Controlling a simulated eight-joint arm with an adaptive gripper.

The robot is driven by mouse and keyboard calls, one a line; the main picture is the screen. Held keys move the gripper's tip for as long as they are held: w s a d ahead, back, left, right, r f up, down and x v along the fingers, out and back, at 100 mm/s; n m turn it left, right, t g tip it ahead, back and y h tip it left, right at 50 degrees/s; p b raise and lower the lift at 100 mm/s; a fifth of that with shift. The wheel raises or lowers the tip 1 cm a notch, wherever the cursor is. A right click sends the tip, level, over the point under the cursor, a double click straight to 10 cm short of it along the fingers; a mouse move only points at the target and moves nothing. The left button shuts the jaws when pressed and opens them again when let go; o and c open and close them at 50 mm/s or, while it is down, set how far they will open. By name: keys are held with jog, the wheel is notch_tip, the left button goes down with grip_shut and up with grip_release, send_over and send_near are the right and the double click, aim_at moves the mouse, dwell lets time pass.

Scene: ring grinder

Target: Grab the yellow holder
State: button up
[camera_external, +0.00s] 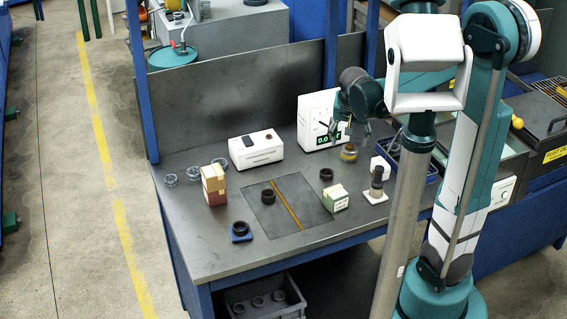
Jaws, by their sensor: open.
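The yellow holder (349,153) is a small, short round piece with a dark yellow body and a paler upper part. It stands on the grey workbench (200,240), in front of the white device with a dial and green display (316,122). My gripper (350,132) points down just above the holder, with its fingers spread and nothing between them. At this size I cannot tell whether the fingertips touch the holder's top.
A white box (256,150) stands left. A blue bin (415,165), white block (380,167) and dark-topped stand (376,185) are right.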

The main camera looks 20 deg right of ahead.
aim_at(346, 147)
jog(key=w+d+f+m+g+h+p, duration=0.1)
jog(key=w+d+f+m+p, duration=0.2)
jog(key=w+f+p, duration=0.2)
jog(key=shift+w+f+m, duration=0.15)
jog(key=shift+w+m, duration=0.15)
jog(key=shift+w, duration=0.55)
jog(key=shift+d, duration=0.1)
jog(key=shift+x, duration=1.3)
jog(key=shift+x, duration=2.6)
jog(key=shift+s, duration=0.1)
jog(key=c, duration=1.4)
